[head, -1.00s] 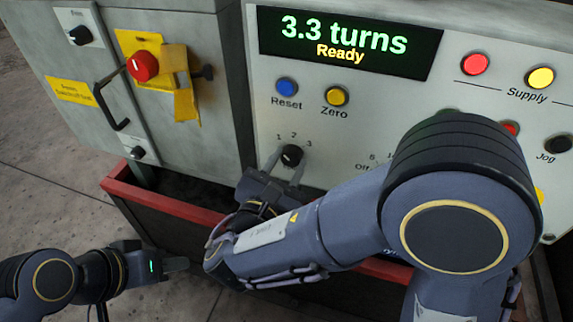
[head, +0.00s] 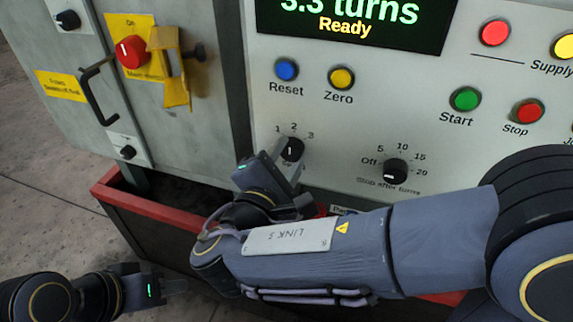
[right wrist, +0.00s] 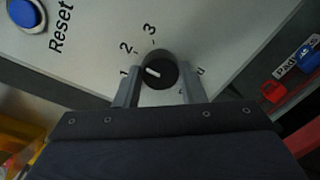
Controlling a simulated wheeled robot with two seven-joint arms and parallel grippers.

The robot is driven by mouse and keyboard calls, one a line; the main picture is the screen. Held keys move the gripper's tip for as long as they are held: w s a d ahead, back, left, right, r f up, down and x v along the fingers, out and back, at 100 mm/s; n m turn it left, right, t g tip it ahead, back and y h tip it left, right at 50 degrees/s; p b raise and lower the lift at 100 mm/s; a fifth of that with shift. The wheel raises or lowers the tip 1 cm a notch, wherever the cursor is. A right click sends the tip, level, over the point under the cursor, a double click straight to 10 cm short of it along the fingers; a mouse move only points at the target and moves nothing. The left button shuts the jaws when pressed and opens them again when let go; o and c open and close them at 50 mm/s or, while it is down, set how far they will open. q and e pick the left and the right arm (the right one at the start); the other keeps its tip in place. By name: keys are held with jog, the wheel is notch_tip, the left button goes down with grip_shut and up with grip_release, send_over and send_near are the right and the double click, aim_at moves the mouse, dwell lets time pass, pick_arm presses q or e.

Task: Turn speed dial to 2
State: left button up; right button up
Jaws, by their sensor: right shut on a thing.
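The speed dial (head: 291,149) is a small black knob with a white pointer mark and the numbers 1, 2 and 3 above it. My right gripper (head: 284,160) is shut on it, partly covering it from below. In the right wrist view the dial (right wrist: 160,69) sits between the two fingers of the gripper (right wrist: 160,88). Its mark looks close to 2 in the head view and between 1 and 2 in the right wrist view; the exact setting is unclear. My left gripper (head: 182,286) is low at the left, away from the panel; its jaw gap is unclear.
The display (head: 350,24) reads 3.3 turns, Ready. Reset (head: 286,69) and Zero (head: 341,77) buttons sit above the dial; a stop-after-turns knob (head: 396,171) is to its right. A red-rimmed bin (head: 160,208) lies below. A handle (head: 95,92) sticks out at left.

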jog(key=shift+m, duration=0.3)
jog(key=o, duration=1)
jog(key=shift+s, duration=0.1)
jog(key=p+v, duration=0.1)
jog(key=v, duration=0.6)
jog(key=shift+s+a, duration=0.15)
jog(key=shift+s, duration=0.2)
